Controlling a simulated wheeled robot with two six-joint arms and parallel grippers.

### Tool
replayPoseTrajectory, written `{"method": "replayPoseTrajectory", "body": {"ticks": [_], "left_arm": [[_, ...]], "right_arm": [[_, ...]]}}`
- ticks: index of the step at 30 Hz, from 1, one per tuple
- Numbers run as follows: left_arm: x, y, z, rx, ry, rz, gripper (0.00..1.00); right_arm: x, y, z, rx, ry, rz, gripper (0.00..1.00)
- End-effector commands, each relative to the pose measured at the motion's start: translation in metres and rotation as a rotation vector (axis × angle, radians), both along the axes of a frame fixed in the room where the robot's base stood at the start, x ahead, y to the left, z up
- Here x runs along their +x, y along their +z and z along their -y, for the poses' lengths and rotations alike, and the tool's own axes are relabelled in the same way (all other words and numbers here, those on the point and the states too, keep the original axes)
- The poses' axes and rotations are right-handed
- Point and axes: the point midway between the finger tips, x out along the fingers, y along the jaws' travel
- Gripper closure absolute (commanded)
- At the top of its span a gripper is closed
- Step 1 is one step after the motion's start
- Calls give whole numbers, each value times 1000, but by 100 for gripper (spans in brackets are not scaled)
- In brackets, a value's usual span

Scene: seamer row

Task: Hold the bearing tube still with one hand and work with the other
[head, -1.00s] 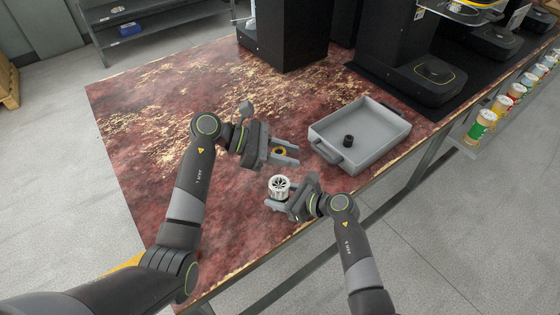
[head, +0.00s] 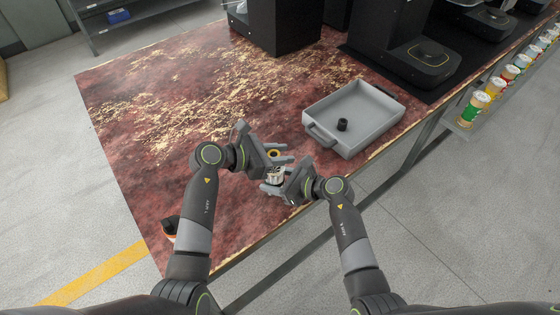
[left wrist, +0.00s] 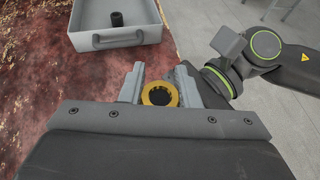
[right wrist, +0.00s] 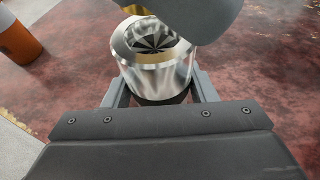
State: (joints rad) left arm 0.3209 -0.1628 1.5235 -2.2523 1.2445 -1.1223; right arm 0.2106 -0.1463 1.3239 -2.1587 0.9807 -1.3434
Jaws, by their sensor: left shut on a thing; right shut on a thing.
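The bearing tube, a shiny silver cylinder with dark vanes in its open top, shows in the right wrist view (right wrist: 155,70) and partly in the head view (head: 274,174). My right gripper (head: 272,187) is shut around its lower part and holds it upright at the table. My left gripper (head: 282,155) is shut on a yellow ring with a dark inside (left wrist: 159,94). It holds the ring close above the tube, and its grey body covers part of the tube's top in the right wrist view. I cannot tell whether ring and tube touch.
A grey tray (head: 379,127) with a small black cylinder (head: 343,124) inside stands to the right. An orange and dark object (head: 170,229) is at the table's left front edge. Black machines (head: 411,60) stand at the back. The red mottled table is clear at left.

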Motion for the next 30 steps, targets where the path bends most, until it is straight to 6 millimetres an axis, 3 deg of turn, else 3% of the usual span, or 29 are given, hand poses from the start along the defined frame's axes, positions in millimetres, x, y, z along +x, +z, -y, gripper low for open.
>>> {"method": "replayPoseTrajectory", "body": {"ticks": [6, 20, 21, 23, 30], "left_arm": [[-1, -31, 0, 1, 0, -4, 93], [-1, -40, -1, 5, -1, -5, 93], [-1, -42, -1, 7, 0, -5, 70], [-1, -42, -1, 7, 0, -6, 62], [-2, -44, -2, 11, -2, -11, 62]], "right_arm": [[0, 0, 0, 0, 0, 0, 74], [0, 0, 0, 0, 0, 1, 74], [0, 0, 0, 1, 1, 1, 74], [0, 0, 0, 1, 1, 1, 74], [0, 1, 0, 2, -1, 1, 74]]}}
